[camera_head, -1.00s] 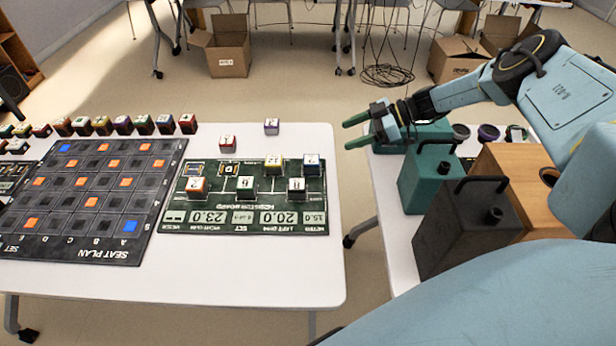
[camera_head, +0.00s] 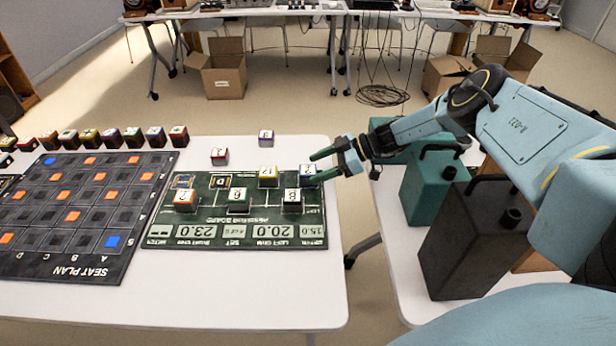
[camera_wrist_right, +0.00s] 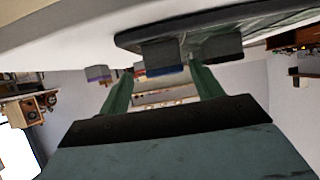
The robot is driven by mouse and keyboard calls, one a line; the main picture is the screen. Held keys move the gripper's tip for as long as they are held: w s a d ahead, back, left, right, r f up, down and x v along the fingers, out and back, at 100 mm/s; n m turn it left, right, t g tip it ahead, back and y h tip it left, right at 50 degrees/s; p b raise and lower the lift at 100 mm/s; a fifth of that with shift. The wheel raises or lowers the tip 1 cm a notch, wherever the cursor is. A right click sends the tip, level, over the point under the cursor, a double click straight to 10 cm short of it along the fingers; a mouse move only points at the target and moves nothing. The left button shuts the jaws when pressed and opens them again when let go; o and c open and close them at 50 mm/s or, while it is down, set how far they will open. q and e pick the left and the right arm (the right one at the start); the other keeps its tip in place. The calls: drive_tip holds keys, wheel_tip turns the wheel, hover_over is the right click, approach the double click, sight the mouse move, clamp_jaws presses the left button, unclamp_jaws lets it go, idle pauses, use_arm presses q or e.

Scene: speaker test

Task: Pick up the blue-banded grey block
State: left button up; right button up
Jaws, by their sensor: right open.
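The blue-banded grey block (camera_head: 308,173) stands at the far right corner of the dark green board (camera_head: 158,228), its white numbered face up. My right gripper (camera_head: 317,168) is open, its green fingers at the block's right side and partly over it in the head view. In the right wrist view, the block (camera_wrist_right: 164,55) shows its blue band ahead of the open gripper (camera_wrist_right: 161,66), roughly in line with the gap between the fingers. I cannot tell whether the fingers touch it. My left gripper is not in view.
A yellow-banded block (camera_head: 268,176) and a black block (camera_head: 291,201) stand close by on the board. A red block (camera_head: 219,156) and a purple block (camera_head: 266,137) stand behind it. Green and black canisters (camera_head: 470,240) occupy the right table.

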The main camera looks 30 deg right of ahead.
sight(307, 170)
drive_tip(key=a, duration=0.1)
drive_tip(key=w+a, duration=0.1)
drive_tip(key=a+f, duration=0.1)
drive_tip(key=shift+w+a+f+b, duration=0.1)
drive_tip(key=shift+w+a+b, duration=0.05)
drive_tip(key=shift+a+b, duration=0.15)
drive_tip(key=shift+w+a+f, duration=0.3)
drive_tip(key=shift+w+a, duration=0.05)
drive_tip(key=shift+a, duration=0.05)
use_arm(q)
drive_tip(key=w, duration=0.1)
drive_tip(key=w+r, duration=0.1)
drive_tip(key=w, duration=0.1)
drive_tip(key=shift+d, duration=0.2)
use_arm(e)
drive_tip(key=c, duration=1.1)
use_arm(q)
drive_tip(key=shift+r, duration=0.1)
use_arm(e)
drive_tip(key=shift+r, duration=0.2)
